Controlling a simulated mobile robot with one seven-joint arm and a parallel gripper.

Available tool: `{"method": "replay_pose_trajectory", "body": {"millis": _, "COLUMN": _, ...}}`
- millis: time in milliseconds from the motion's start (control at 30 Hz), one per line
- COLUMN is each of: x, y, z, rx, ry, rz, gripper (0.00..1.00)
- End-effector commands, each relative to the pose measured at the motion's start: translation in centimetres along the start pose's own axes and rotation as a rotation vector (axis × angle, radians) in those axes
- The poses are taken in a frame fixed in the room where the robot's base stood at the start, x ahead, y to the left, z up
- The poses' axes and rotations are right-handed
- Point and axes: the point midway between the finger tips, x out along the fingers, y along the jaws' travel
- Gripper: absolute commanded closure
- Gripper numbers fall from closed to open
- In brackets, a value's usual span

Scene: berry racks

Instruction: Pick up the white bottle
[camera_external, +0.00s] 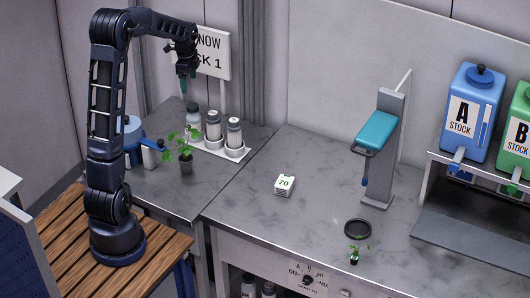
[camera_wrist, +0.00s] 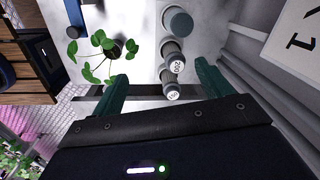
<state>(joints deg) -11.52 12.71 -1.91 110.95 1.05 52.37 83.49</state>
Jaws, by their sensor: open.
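Three bottles stand in a pale rack (camera_external: 222,150) on the left counter. Two are white with grey caps, one in the middle (camera_external: 213,126) and one at the right (camera_external: 234,134). I cannot tell which white bottle is meant. My gripper (camera_external: 183,86) is open and empty above and behind the rack, clear of the bottles. In the wrist view, the bottles (camera_wrist: 172,50) form a column beyond and between the green fingers of my gripper (camera_wrist: 160,88); their lower parts are partly hidden.
A potted plant (camera_external: 186,165) stands close in front of the rack. A sign (camera_external: 211,55) rises behind it, near my gripper. A blue-and-white item (camera_external: 133,130) sits left. The right counter holds a small white box (camera_external: 284,185) and a teal-topped stand (camera_external: 377,132).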

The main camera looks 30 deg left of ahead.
Motion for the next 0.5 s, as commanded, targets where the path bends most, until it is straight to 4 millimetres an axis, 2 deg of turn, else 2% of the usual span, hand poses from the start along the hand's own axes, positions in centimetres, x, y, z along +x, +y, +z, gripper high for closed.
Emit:
{"method": "replay_pose_trajectory", "body": {"millis": 33, "x": 1.4, "y": -1.2, "z": 0.3, "rx": 0.036, "ry": 0.0, "rz": 0.014, "gripper": 0.22}}
{"method": "replay_pose_trajectory", "body": {"millis": 200, "x": 5.2, "y": -4.2, "z": 1.1, "rx": 0.166, "ry": 0.003, "rz": 0.047, "gripper": 0.22}}
{"method": "replay_pose_trajectory", "body": {"millis": 300, "x": 6.9, "y": -5.4, "z": 1.5, "rx": 0.221, "ry": 0.006, "rz": 0.059, "gripper": 0.22}}
{"method": "replay_pose_trajectory", "body": {"millis": 500, "x": 8.4, "y": -6.3, "z": 1.8, "rx": 0.272, "ry": 0.01, "rz": 0.07, "gripper": 0.22}}
